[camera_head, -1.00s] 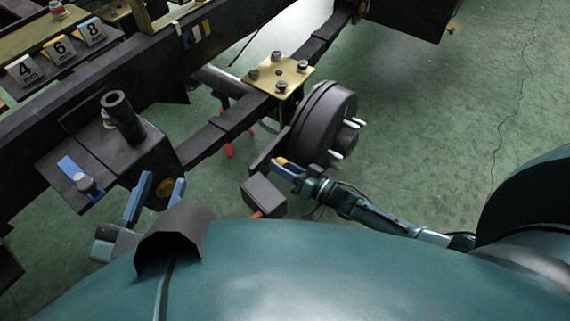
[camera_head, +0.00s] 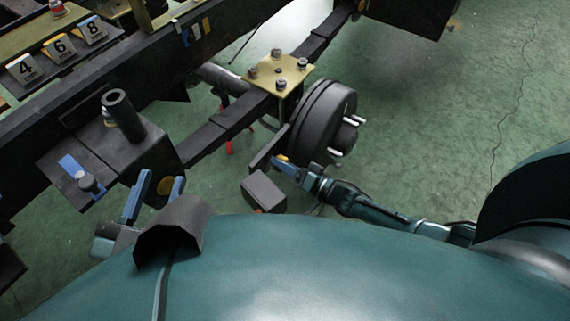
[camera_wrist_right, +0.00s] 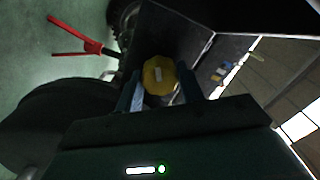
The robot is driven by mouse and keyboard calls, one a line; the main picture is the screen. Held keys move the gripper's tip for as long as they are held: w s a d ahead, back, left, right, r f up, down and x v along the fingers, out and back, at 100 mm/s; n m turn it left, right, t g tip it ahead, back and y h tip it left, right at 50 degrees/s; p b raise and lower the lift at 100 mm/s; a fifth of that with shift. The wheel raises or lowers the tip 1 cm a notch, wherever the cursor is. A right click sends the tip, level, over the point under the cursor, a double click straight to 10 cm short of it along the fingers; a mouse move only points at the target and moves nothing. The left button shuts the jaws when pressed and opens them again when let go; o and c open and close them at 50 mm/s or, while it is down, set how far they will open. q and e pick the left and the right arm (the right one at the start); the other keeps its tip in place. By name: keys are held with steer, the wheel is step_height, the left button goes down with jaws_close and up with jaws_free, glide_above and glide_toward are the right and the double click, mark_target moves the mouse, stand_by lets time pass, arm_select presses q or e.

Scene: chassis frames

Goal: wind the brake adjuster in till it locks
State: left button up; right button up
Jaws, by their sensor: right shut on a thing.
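The yellow adjuster knob (camera_wrist_right: 158,75), many-sided with a pale mark on its face, sits between the blue fingers of my right gripper (camera_wrist_right: 160,92) in the right wrist view. The right gripper (camera_head: 283,164) is shut on it, beside the black brake drum (camera_head: 320,125). In the head view only a small yellow bit shows at the fingertips; the rest is hidden. My left gripper (camera_head: 163,180) is open, its two blue fingers apart near the lower end of a dark bracket.
A brass-coloured plate (camera_head: 278,73) with several bolts tops the axle by the drum. A dark block (camera_head: 263,192) lies left of my right gripper. The dark chassis rail (camera_head: 100,75) crosses the upper left, with number tags 4, 6, 8. The green floor at right is clear.

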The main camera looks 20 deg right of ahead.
stand_by(0.7)
steer(key=o, duration=1)
steer(key=p+v, duration=0.3)
steer(key=v, duration=1)
